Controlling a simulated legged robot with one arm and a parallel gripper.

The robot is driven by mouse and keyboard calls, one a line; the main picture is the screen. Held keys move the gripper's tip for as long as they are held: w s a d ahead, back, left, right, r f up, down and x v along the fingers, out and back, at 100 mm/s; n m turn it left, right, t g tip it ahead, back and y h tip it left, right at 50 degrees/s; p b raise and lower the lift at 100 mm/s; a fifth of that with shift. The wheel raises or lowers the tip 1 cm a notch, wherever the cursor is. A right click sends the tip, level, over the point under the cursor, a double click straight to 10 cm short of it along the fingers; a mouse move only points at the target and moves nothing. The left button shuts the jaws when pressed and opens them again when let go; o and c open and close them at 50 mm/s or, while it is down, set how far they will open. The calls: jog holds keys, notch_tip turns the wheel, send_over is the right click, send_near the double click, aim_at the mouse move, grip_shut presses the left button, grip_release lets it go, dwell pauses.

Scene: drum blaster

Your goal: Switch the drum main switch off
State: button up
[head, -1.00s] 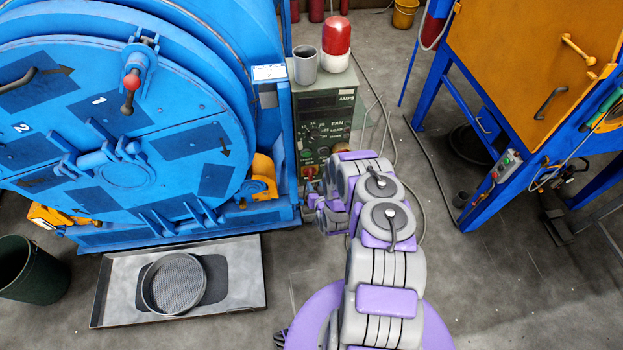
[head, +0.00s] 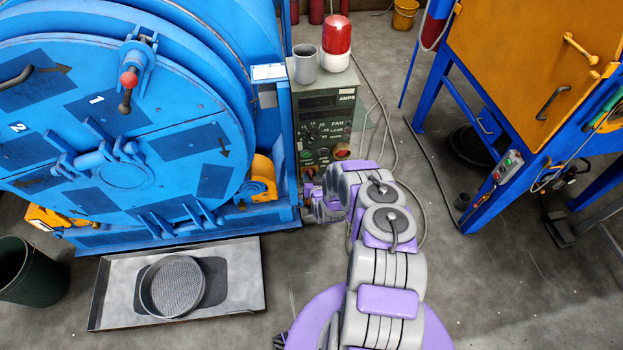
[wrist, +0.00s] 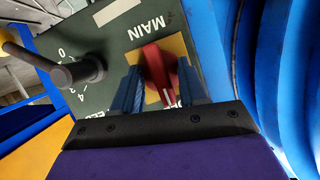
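The drum main switch (wrist: 157,68) is a red handle on a yellow plate below the word MAIN in the wrist view. It sits on a dark green control panel (wrist: 115,37), the front of the box (head: 325,103) right of the blue drum in the head view. My gripper (wrist: 158,66) is open, its two blue-grey fingers apart on either side of the red handle. A little yellow shows between the left finger and the handle; contact cannot be told.
The blue drum (head: 185,110) stands close left of the panel. A black knob (wrist: 78,72) juts out left of my fingers. A grey cup (head: 305,64) and red lamp (head: 337,38) stand on the box. An orange cabinet (head: 530,70) is at right; floor between is mostly clear.

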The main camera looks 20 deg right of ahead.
grip_shut()
jog(key=shift+a+n+p, duration=0.15)
jog(key=shift+n+p, duration=0.15)
jog(key=shift+n+g+h, duration=0.3)
jog(key=shift+n+h, duration=0.1)
jog(key=shift+h, duration=0.2)
grip_release()
jog(key=shift+s, duration=0.1)
